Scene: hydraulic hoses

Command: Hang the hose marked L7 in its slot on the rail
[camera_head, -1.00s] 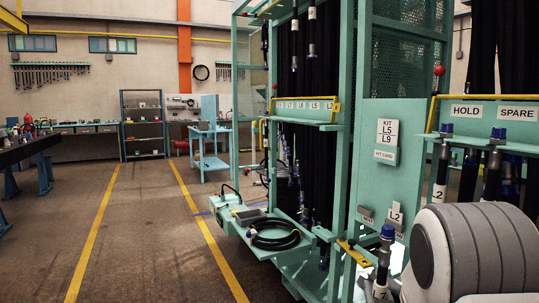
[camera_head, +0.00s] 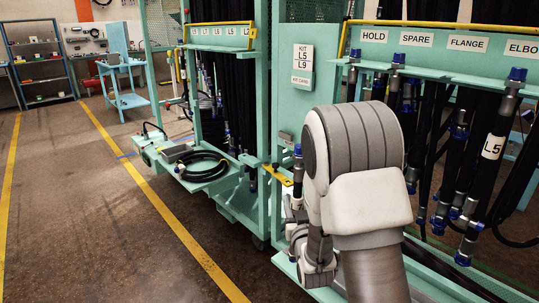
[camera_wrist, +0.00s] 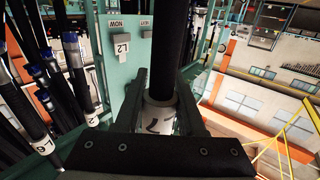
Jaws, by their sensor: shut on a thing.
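My gripper (camera_wrist: 160,98) is shut around a black hose (camera_wrist: 175,40), just at its white label (camera_wrist: 160,122). The label is partly covered by the fingers, so its marking cannot be read in full. In the head view the held hose's blue-capped end (camera_head: 298,150) stands upright left of my arm, in front of the green kit panel. My gripper is mostly hidden there behind my arm. A green rail with a row of small labels (camera_head: 220,31) and a yellow bar is at upper left, its lettering too small to read surely.
A nearer rail at right carries HOLD (camera_head: 374,36), SPARE (camera_head: 416,40) and FLANGE (camera_head: 467,43) signs. Hoses hang under it, one marked L5 (camera_head: 493,146). A coiled hose (camera_head: 203,166) lies on a low green shelf. The floor (camera_head: 90,220) at left is clear.

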